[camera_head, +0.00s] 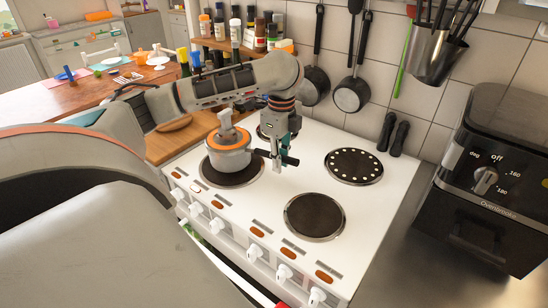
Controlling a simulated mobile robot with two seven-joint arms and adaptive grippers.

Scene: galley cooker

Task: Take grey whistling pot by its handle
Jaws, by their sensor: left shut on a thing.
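The grey whistling pot (229,160) stands on the front left hot plate of the white cooker (262,205). It has a pale upright knob on its lid, and its dark handle (291,160) points right. My left gripper (276,160) reaches down from above at the right of the pot and is shut on the handle. The fingers hide part of the handle. The pot looks upright and on the plate; I cannot see its underside. My right gripper is not in view.
Two hot plates (314,217) at the right are bare. A black oven (500,170) stands at the right. Pans (352,95) hang on the tiled wall, and a shelf of spice jars (235,32) is behind my arm. Two dark-handled items (399,137) stand at the cooker's back.

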